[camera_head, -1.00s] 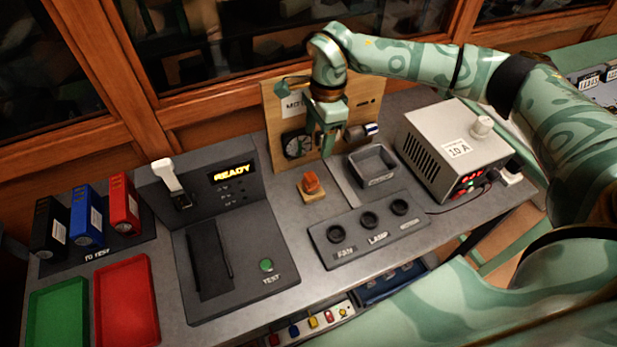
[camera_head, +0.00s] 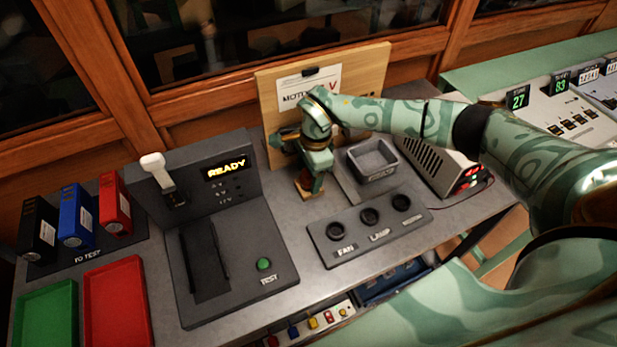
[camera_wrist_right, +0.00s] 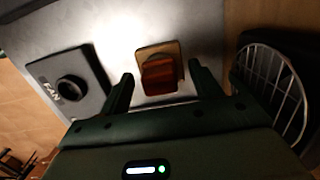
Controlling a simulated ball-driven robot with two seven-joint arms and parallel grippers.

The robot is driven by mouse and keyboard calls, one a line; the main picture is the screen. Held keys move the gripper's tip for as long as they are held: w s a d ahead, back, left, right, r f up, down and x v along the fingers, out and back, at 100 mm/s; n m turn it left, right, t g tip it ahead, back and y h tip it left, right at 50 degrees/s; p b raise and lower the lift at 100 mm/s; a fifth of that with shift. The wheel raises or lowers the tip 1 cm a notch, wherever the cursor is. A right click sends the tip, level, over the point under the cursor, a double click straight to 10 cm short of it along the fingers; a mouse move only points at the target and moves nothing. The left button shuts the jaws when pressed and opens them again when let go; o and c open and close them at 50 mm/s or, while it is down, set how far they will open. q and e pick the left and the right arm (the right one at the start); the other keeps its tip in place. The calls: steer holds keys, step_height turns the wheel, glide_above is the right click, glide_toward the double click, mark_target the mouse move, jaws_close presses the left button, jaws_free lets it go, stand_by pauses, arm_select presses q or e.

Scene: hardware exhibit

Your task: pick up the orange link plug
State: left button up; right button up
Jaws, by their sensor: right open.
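The orange link plug (camera_wrist_right: 160,75) sits on a small square wooden base (camera_wrist_right: 171,50) in the right wrist view. My right gripper (camera_wrist_right: 161,74) is open, with one finger on each side of the plug in that view and a gap on both sides. In the head view my right gripper (camera_head: 311,178) points down over the plug's place and hides most of it. Whether the fingertips reach down to the plug's height is hard to tell. My left gripper is not in view.
A panel with several round sockets (camera_head: 340,256) lies in front, and a grey tray (camera_head: 384,178) stands to the right. The tester with the READY display (camera_head: 262,215) stands left. A wooden board (camera_head: 374,66) is behind, and a power supply (camera_head: 432,165) is farther right.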

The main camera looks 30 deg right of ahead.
steer(key=shift+r, duration=0.1)
steer(key=c, duration=1.1)
steer(key=r, duration=0.2)
steer(key=r+p, duration=0.1)
steer(key=r, duration=0.1)
steer(key=shift+s+d+r, duration=0.1)
steer(key=shift+s+d, duration=0.1)
steer(key=shift+d, duration=0.05)
steer(key=s+d+r+p, duration=0.1)
steer(key=s+d+r, duration=0.1)
steer(key=s+r, duration=0.1)
steer(key=s+d+r+p, duration=0.1)
steer(key=s+d+r, duration=0.2)
steer(key=s, duration=0.1)
steer(key=s+d+r+p, duration=0.1)
steer(key=s+d+r, duration=0.1)
steer(key=s, duration=0.2)
steer(key=shift+s+d+r, duration=0.15)
steer(key=shift+d+r, duration=0.05)
steer(key=shift+r, duration=0.2)
